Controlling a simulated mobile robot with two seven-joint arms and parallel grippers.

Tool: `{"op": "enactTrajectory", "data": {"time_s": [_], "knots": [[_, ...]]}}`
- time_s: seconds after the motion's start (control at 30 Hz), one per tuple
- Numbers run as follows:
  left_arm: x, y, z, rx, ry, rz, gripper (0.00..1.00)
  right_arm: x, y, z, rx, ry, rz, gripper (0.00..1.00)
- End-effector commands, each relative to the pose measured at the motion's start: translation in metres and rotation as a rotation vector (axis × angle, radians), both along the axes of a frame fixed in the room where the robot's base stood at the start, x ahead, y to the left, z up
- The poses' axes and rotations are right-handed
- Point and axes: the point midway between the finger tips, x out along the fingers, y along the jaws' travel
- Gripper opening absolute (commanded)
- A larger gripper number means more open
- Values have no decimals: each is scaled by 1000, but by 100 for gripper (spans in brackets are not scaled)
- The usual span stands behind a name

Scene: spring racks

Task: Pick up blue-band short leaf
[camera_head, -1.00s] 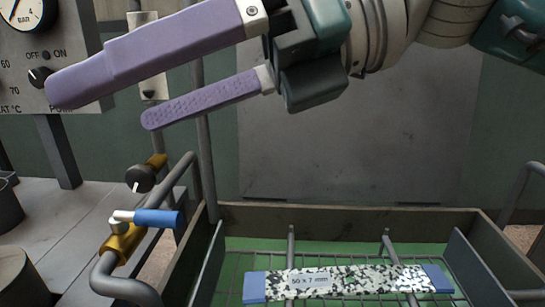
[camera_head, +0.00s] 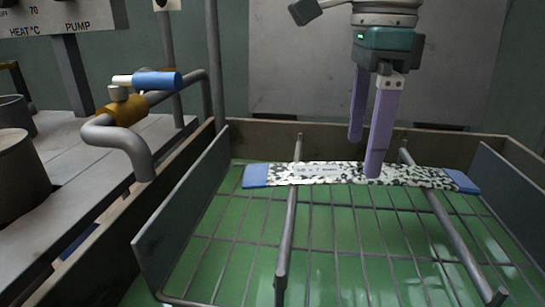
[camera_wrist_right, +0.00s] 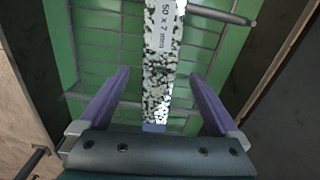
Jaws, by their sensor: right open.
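The blue-band short leaf (camera_head: 330,174) is a flat speckled black-and-white strip with blue ends and a white "50 x 7 mm" label. It lies across two grey rods in the wire rack. My right gripper (camera_head: 366,158) points down over its right half, with its purple fingers apart. The near finger overlaps the strip in the head view. In the right wrist view the leaf (camera_wrist_right: 158,80) runs between the open fingers (camera_wrist_right: 160,80), with a gap on each side. I cannot tell how high the fingertips are above it. My left gripper is not in view.
The wire rack (camera_head: 235,239) has a green floor below it and grey side plates (camera_head: 180,222). A bent pipe with a blue-handled valve (camera_head: 157,80) stands at the left. A grey bench (camera_head: 75,180) with dark cylinders is further left.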

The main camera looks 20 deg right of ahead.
Motion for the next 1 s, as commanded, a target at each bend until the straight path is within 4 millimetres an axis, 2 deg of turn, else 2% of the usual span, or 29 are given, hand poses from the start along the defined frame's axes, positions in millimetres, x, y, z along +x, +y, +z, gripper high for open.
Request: {"op": "enactTrajectory", "data": {"time_s": [0.1, 0.2, 0.47, 1.0], "knots": [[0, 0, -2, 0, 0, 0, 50, 0, 1, -22, 0, 4, 0, 98], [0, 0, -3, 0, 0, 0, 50, 1, 1, -32, 0, 3, 0, 98], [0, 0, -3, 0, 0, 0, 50, 1, 2, -35, 1, 0, 0, 98], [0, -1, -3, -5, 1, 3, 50, 1, 2, -35, 1, 0, 0, 39]]}}
